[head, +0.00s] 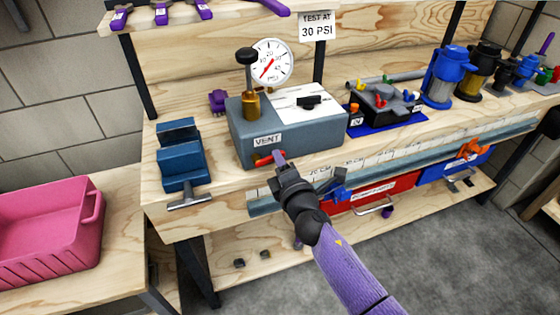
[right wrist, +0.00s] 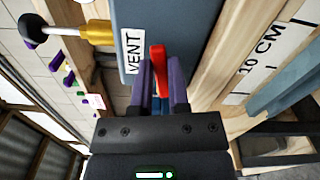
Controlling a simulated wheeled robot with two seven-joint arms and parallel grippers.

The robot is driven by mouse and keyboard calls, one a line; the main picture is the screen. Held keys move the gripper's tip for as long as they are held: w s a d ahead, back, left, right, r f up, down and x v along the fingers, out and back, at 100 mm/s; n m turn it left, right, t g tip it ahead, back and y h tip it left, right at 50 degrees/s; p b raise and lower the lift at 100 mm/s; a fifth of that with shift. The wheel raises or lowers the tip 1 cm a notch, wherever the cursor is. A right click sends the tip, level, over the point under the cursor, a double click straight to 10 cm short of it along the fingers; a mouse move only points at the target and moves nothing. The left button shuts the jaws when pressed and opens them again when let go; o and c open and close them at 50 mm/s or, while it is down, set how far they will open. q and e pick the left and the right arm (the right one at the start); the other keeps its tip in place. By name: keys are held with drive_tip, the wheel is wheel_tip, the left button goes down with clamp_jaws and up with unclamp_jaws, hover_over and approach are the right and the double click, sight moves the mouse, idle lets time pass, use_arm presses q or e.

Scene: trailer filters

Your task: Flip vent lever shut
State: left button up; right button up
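The grey-blue test box (head: 285,128) stands on the workbench with a white VENT label (head: 267,140) on its front. The red vent lever (head: 264,159) sticks out below that label, partly hidden by my gripper in the head view. In the right wrist view the red lever (right wrist: 158,58) stands between the two purple fingers, close beside the VENT label (right wrist: 133,50). My right gripper (head: 279,158) is at the box front, its fingers close together with the lever filling the gap. My left gripper is not in view.
A gauge (head: 272,61) and a brass valve with a black knob (head: 250,100) top the box. A blue vise (head: 182,160) stands left of it, and a blue mat (head: 368,127) with fittings lies right. A pink bin (head: 48,232) sits at lower left.

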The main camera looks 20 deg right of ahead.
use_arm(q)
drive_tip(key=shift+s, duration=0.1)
use_arm(e)
clamp_jaws()
drive_tip(key=f+m+b, duration=0.1)
drive_tip(key=m, duration=0.2)
drive_tip(key=shift+f, duration=0.1)
drive_tip(key=o, duration=0.7)
unclamp_jaws()
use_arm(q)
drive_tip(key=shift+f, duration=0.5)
use_arm(e)
drive_tip(key=shift+s, duration=0.1)
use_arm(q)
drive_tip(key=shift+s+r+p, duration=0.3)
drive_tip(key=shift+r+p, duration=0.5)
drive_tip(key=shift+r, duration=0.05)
use_arm(e)
drive_tip(key=s, duration=0.9)
drive_tip(key=shift+s+d, duration=0.2)
drive_tip(key=shift+s, duration=0.15)
